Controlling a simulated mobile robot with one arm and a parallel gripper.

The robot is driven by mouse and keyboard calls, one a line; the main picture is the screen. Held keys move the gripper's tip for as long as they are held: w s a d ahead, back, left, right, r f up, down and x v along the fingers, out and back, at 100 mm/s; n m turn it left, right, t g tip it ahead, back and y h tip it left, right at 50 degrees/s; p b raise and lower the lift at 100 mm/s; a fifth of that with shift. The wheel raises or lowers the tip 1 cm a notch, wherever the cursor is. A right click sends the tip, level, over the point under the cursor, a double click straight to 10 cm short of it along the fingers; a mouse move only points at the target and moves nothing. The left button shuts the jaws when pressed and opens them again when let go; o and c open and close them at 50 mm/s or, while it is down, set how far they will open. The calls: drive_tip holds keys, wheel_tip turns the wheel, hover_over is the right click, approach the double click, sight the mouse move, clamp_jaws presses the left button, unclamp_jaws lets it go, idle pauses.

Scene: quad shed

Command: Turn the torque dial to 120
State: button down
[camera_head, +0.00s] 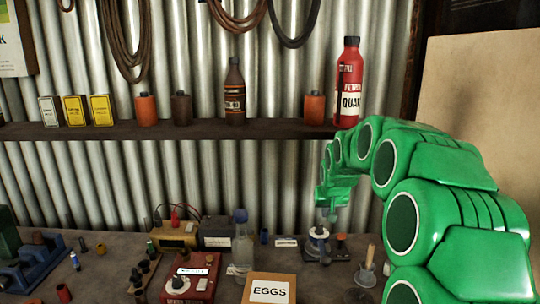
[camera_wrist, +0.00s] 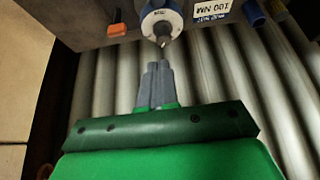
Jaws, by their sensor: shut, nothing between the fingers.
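A round dial (camera_wrist: 162,22) with a white face and dark centre shows at the top of the wrist view. In the head view it appears as the round-topped device (camera_head: 318,236) on the bench below my gripper (camera_head: 331,214). A small card (camera_wrist: 212,9) beside it reads 100 NM, upside down in the wrist view. My gripper (camera_wrist: 157,68) is shut and empty, its fingertips close to the dial. I cannot tell whether they touch it. The dial's setting is too small to read.
A funnel-like item (camera_head: 367,272) is to the right. A shelf (camera_head: 200,130) with bottles runs behind, above the bench.

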hover_over(320, 234)
drive_tip(key=s, duration=0.2)
drive_tip(key=shift+s+d+f, duration=0.1)
drive_tip(key=shift+d+f, duration=0.15)
drive_tip(key=shift+f, duration=0.95)
drive_tip(key=shift+s+d+f, duration=0.1)
drive_tip(key=shift+d+f, duration=0.1)
drive_tip(key=shift+f, duration=2.05)
drive_tip(key=shift+w, duration=0.15)
drive_tip(key=shift+a, duration=0.4)
drive_tip(key=shift+s, duration=0.45)
wheel_tip(320, 234, up, 6)
drive_tip(key=shift+s, duration=0.15)
